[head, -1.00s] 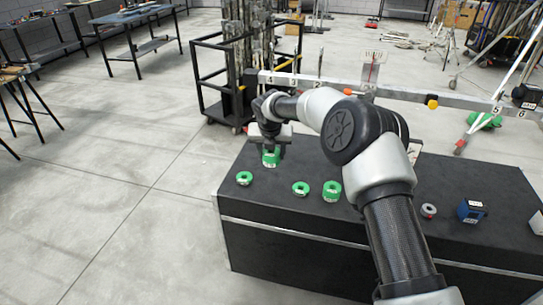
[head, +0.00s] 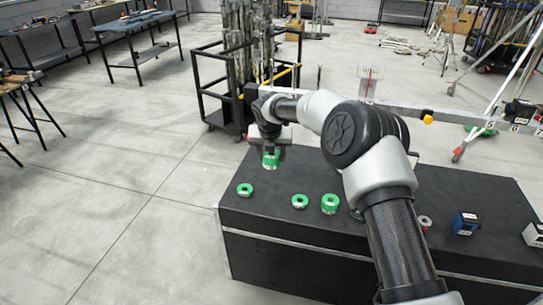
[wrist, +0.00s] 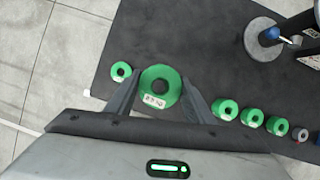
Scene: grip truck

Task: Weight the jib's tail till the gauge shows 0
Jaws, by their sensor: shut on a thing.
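My gripper (head: 270,150) is shut on a green ring weight (head: 271,160), held above the black case at its far left. In the wrist view the held weight (wrist: 161,76) sits between the fingers, with a white label too small to read surely.
The black case (head: 275,225) also bears a grey ring (head: 424,222), a blue box (head: 465,223) and a white box (head: 534,233). An orange knob (head: 428,118) sits on the beam. A black cart (head: 215,85) stands behind my gripper. Open floor lies to the left.

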